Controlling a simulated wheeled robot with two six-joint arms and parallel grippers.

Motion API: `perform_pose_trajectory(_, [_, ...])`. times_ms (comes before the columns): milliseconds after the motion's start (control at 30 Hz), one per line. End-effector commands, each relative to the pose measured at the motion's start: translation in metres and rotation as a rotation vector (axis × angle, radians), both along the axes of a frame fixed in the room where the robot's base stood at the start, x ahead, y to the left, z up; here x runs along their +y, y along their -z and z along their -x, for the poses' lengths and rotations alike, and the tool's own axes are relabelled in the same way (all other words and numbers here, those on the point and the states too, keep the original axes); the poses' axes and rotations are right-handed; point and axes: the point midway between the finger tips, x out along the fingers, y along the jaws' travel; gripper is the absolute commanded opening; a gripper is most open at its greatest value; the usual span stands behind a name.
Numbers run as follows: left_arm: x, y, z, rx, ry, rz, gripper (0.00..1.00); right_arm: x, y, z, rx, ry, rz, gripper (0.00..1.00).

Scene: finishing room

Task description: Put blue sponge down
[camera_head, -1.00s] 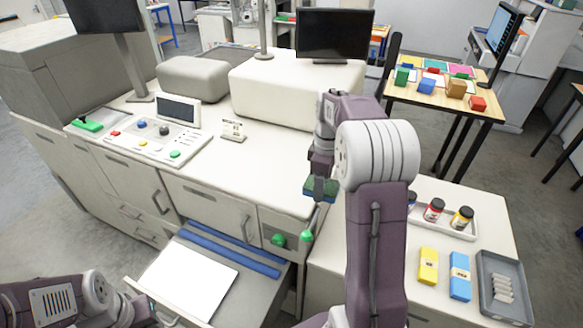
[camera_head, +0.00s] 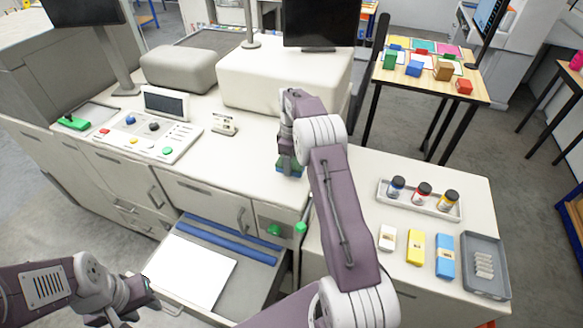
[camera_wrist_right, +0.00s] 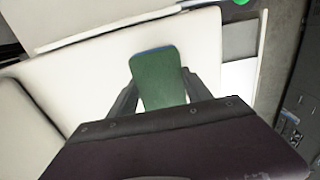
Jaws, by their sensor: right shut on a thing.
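The blue sponge (camera_head: 289,167), with a dark green top and a blue lower layer, is in my right gripper (camera_head: 288,155) at the white counter's (camera_head: 230,158) right end. In the right wrist view the sponge (camera_wrist_right: 158,82) shows its green face and a thin blue far edge, with the finger (camera_wrist_right: 124,100) on each side of it. I cannot tell whether its underside touches the counter. My left gripper (camera_head: 140,300) is low at the left, near the open drawer's front; its jaw opening is unclear.
The open drawer (camera_head: 240,285) holds a white sheet and blue strips. A control panel (camera_head: 146,136) and a small white stand (camera_head: 223,124) are on the counter. The side cabinet at right carries a bottle tray (camera_head: 420,200), white, yellow and blue packs, and a grey tray (camera_head: 485,266).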

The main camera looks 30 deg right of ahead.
Motion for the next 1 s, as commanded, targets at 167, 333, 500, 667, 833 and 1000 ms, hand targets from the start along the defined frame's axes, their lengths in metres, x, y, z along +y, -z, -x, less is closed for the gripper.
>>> perform_pose_trajectory(167, [0.0,-0.016,0.0,0.0,0.0,0.0,0.36,0.001,0.025,0.002,0.007,0.0,-0.002,0.2])
perform_pose_trajectory(333, [0.0,-0.017,0.0,0.0,0.0,0.0,0.36,0.0,0.04,0.001,0.001,0.0,-0.001,0.2])
perform_pose_trajectory(500, [0.0,-0.016,0.0,0.0,0.0,0.0,0.36,0.0,0.04,0.001,0.001,0.0,-0.001,0.2])
perform_pose_trajectory(667, [0.0,-0.014,0.0,0.0,0.0,0.0,0.36,0.0,0.045,0.001,0.001,-0.001,0.0,0.6])
perform_pose_trajectory(833, [0.0,-0.015,0.0,0.0,0.0,0.0,0.36,0.0,0.044,0.001,0.001,0.0,-0.001,0.79])
perform_pose_trajectory(1000, [0.0,-0.015,0.0,0.0,0.0,0.0,0.36,0.0,0.043,0.001,0.001,-0.001,-0.001,0.79])
